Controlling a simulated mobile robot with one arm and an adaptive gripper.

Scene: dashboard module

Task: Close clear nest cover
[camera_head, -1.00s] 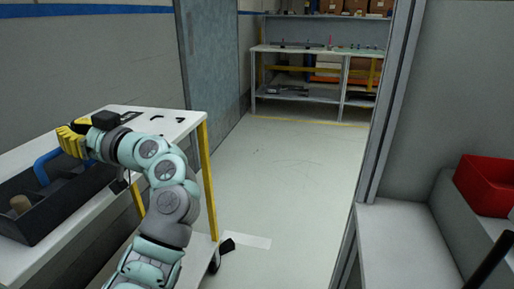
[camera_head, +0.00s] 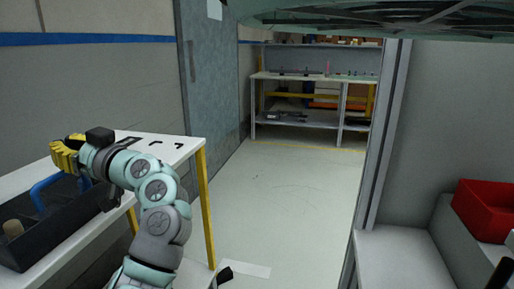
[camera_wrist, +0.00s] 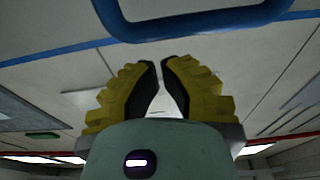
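I cannot make out a clear nest cover in either view. My gripper (camera_head: 66,160) has yellow fingers and is above the far end of the dark tote (camera_head: 75,222) on the white cart at left. In the wrist view my gripper (camera_wrist: 160,62) has its fingertips close together with a narrow gap, and nothing is between them. A blue bar, apparently the tote's handle (camera_head: 42,187), crosses the wrist view (camera_wrist: 195,24) beyond the fingertips. It looks apart from them.
The white cart top (camera_head: 150,145) has small black parts on it. A brown cylinder (camera_head: 13,229) sits in the tote. A red bin (camera_head: 487,207) stands at right beside a white surface (camera_head: 400,257). A shelf bench (camera_head: 310,82) stands far back. The middle floor is clear. A greenish ribbed structure (camera_head: 370,20) overhangs the top right.

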